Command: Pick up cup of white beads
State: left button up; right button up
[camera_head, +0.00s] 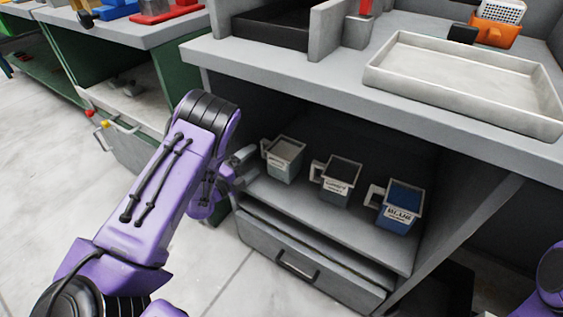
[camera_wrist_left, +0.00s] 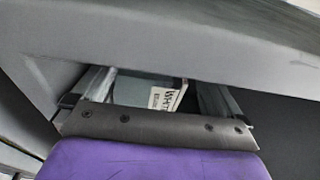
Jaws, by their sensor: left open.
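The cup of white beads (camera_head: 285,162) is the leftmost of three handled square cups on the shelf under the counter; its contents look pale grey. It stands upright with its handle toward the left. My left gripper (camera_head: 243,160) is just left of it in the head view, close to the handle, partly hidden by my wrist. In the left wrist view, the open fingers (camera_wrist_left: 157,92) lie either side of the cup's label (camera_wrist_left: 166,99), which begins "WHIT"; the fingers are apart from it as far as I can see. My right gripper is out of view.
A dark grey cup (camera_head: 338,181) and a blue cup (camera_head: 401,207) stand to the right on the same shelf. The counter (camera_head: 340,75) overhangs the shelf, with a white tray (camera_head: 465,88) on top. A drawer (camera_head: 300,262) is below. The counter edge lies close in the wrist view.

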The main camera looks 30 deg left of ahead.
pick_arm(q)
jog(key=x, duration=0.1)
jog(key=b+x, duration=0.1)
jog(key=x, duration=0.3)
jog(key=shift+w+a+f, duration=0.15)
jog(key=shift+w+a, duration=0.1)
jog(key=shift+w, duration=0.05)
jog(key=c, duration=1)
jog(key=shift+o, duration=0.2)
jog(key=shift+r+p, duration=0.35)
jog(key=shift+r, duration=0.25)
jog(key=s, duration=0.2)
jog(key=s+a+r+p, duration=0.1)
jog(key=s, duration=0.2)
jog(key=s+r+p, duration=0.1)
jog(key=s, duration=0.1)
jog(key=shift+s+a, duration=0.25)
jog(key=shift+a, duration=0.1)
jog(key=b+v, duration=0.3)
jog(key=v, duration=0.7)
jog(key=shift+s+r+b, duration=0.2)
jog(key=shift+b, duration=0.2)
